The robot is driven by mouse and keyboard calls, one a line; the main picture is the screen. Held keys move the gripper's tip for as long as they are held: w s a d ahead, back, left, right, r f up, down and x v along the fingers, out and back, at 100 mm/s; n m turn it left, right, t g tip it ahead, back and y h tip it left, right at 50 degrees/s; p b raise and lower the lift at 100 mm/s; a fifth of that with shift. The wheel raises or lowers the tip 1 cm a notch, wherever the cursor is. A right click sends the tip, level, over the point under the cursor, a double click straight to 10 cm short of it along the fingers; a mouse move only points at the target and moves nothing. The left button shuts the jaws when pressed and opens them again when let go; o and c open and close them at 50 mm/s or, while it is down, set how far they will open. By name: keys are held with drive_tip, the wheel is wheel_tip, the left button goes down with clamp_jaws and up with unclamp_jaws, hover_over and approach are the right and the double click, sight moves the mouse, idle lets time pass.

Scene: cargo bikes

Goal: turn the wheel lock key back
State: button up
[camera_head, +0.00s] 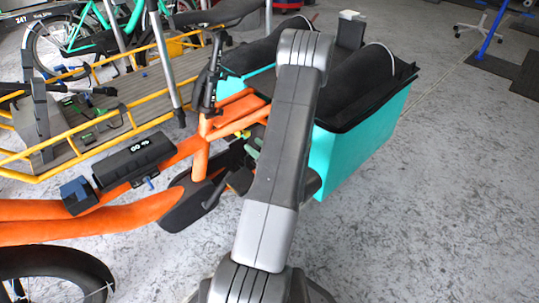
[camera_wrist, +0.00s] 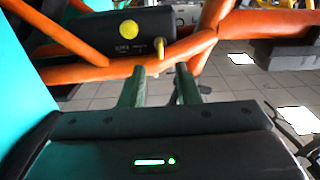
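In the wrist view a small upright yellow piece (camera_wrist: 159,47), which looks like the key, stands out from a black box (camera_wrist: 105,38) on the orange bike frame. A round yellow disc (camera_wrist: 128,28) sits on the same box, to its left. My gripper (camera_wrist: 160,73) is open and empty. Its two greenish fingers point toward the yellow piece, which appears just above the gap between their tips. Whether they touch it I cannot tell. In the head view my arm covers most of the gripper, and the key cannot be made out surely.
The orange cargo bike (camera_head: 110,218) carries a teal box (camera_head: 350,148) with a black rim at the front. A black battery-like case (camera_head: 135,160) lies on its frame. A yellow-railed bike (camera_head: 85,130) stands behind. Grey floor (camera_head: 430,220) is free at the right.

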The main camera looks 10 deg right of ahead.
sight(240, 135)
drive_tip(key=p+v, duration=0.1)
drive_tip(key=v, duration=0.5)
drive_tip(key=shift+s+d, duration=0.2)
drive_tip(key=shift+s, duration=0.05)
drive_tip(key=shift+w+a, duration=0.1)
drive_tip(key=b+x, duration=0.2)
drive_tip(key=x, duration=1.1)
drive_tip(key=shift+w+a+b, duration=0.15)
drive_tip(key=shift+w+b, duration=0.05)
drive_tip(key=shift+b, duration=0.1)
